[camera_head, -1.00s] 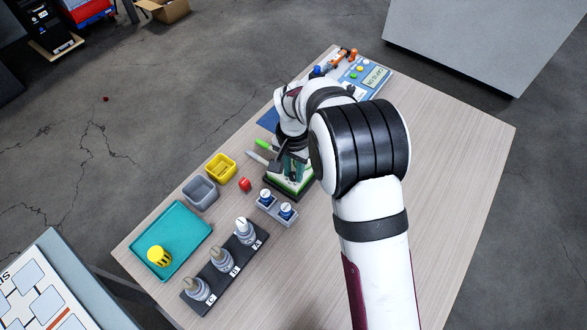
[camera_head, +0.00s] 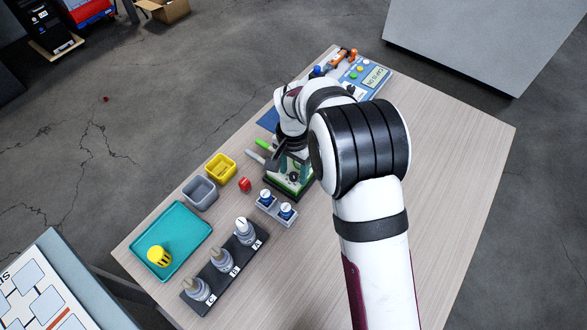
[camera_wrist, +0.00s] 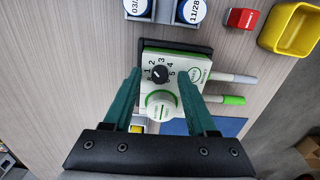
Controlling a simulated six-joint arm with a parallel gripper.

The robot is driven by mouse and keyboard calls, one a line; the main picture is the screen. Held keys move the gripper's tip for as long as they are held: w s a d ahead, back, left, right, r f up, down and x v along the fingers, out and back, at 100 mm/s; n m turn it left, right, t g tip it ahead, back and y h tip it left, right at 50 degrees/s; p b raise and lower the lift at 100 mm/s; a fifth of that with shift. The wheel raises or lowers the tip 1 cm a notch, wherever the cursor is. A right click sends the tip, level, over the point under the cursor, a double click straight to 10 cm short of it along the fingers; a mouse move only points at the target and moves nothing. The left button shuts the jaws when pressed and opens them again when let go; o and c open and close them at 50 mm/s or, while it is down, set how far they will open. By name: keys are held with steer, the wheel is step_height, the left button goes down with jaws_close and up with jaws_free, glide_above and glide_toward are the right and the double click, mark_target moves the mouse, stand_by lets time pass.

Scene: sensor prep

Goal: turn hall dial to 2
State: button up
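The hall dial is a black round knob (camera_wrist: 159,74) on the white face of a green-trimmed device (camera_wrist: 178,102). Digits are printed around the knob; its white mark seems to point toward the low digits at left, but is too small to read surely. In the head view the device (camera_head: 302,187) stands on the table, partly covered by my arm. My gripper (camera_wrist: 159,72) is open, with a green finger on either side of the knob and visible gaps to it. In the head view my gripper (camera_head: 284,158) is over the device, its fingers partly hidden.
Two blue-capped vials (camera_head: 286,211) stand in a grey holder near the device. A red block (camera_head: 245,184), yellow bin (camera_head: 232,165) and grey bin (camera_head: 207,201) are left. Two pens (camera_wrist: 233,100) lie beside the device. A teal tray (camera_head: 191,222) and black rack (camera_head: 190,301) are farther off.

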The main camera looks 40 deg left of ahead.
mark_target(294, 175)
steer(key=shift+r, duration=0.1)
step_height(294, 175, up, 16)
stand_by(0.4)
steer(key=s+d+r+m+y, duration=0.1)
steer(key=s+d+r+m, duration=0.15)
steer(key=d, duration=0.95)
steer(key=s+d+r+m, duration=0.1)
steer(key=s+d+r, duration=0.2)
steer(key=d, duration=0.9)
steer(key=s+d+f+m, duration=0.1)
steer(key=s+d+f, duration=0.1)
steer(key=s+d, duration=0.2)
steer(key=s+d+f+m, duration=0.1)
steer(key=s+d, duration=0.3)
steer(key=s, duration=0.4)
steer(key=shift+s+f+y, duration=0.15)
steer(key=shift+f+y, duration=0.25)
steer(key=shift+f, duration=0.5)
